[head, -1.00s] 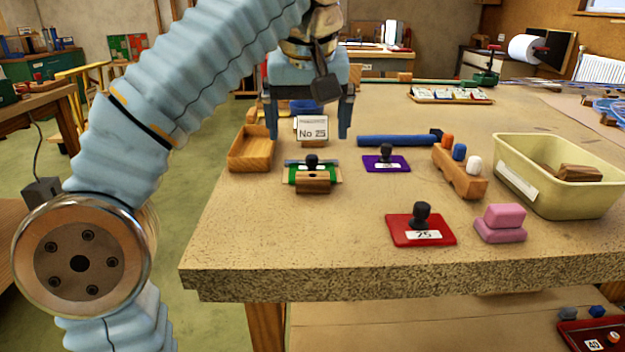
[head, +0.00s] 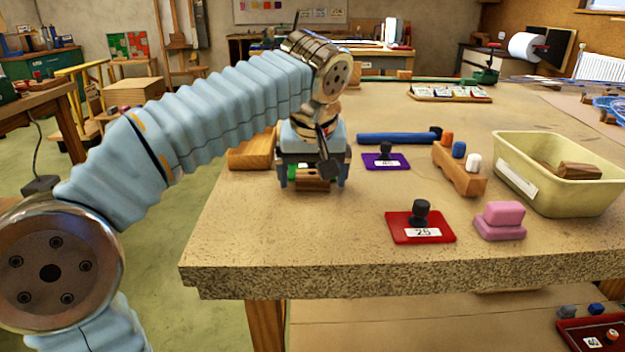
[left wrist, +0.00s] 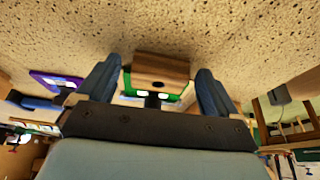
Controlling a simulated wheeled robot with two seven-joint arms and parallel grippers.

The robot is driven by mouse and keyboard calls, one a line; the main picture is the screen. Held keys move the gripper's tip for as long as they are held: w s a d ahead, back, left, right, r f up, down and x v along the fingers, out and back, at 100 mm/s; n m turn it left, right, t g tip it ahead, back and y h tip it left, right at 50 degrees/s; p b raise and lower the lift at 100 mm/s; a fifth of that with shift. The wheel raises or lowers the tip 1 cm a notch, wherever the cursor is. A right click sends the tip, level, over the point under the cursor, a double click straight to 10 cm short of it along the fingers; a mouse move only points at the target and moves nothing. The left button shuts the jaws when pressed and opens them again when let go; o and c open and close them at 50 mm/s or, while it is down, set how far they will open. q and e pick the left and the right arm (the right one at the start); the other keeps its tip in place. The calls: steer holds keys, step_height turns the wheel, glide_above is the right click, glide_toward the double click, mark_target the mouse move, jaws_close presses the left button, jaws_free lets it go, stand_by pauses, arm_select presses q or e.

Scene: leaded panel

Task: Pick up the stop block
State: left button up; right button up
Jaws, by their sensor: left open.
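The stop block, seen as a small wooden block (head: 313,185), sits on the table at the near edge of a green panel (head: 294,172). In the left wrist view the block (left wrist: 160,68) shows a dark round spot and lies between the two fingers, with the green panel (left wrist: 133,88) beside it. My left gripper (head: 312,182) is open and low over the block, one finger on each side. The wrist view shows gaps between the fingers (left wrist: 157,72) and the block. The gripper hides most of the green panel and its dark knob. My right gripper is not in view.
A wooden tray (head: 250,154) stands close left of the gripper. To the right are a purple plate (head: 372,164) with a knob, a blue bar (head: 393,139), a peg block (head: 458,177), a red plate (head: 398,236), pink blocks (head: 500,232) and a cream bin (head: 560,205). The front table is clear.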

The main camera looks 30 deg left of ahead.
arm_select(q)
steer(key=shift+c, duration=0.4)
steer(key=c, duration=1)
steer(key=shift+r, duration=0.15)
steer(key=shift+c, duration=0.2)
